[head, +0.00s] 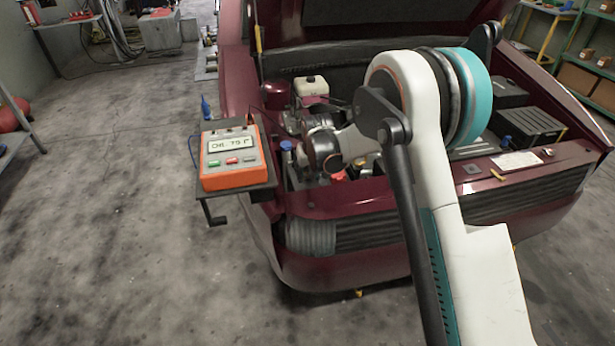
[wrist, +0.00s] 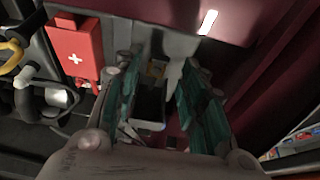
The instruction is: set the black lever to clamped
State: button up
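In the wrist view my gripper (wrist: 156,72) shows two teal-padded fingers standing apart. A dark, box-shaped piece with a paler end (wrist: 149,112) shows between them; I cannot tell whether it is the black lever or whether a finger touches it. In the head view my arm hides the fingertips, and the wrist is over the open engine bay. A black bent handle (head: 208,214) hangs under the black shelf (head: 262,190) at the car's left front; it may be the black lever. Whether it is clamped cannot be told.
An orange tester (head: 232,158) sits on the shelf. The dark red car (head: 340,262) stands with its hood up. A red box with a white cross (wrist: 75,55) is left of the fingers. Grey floor (head: 110,220) left of the car is clear.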

jog(key=v, duration=0.7)
jog(key=shift+r, duration=0.4)
jog(key=shift+s+d, duration=0.1)
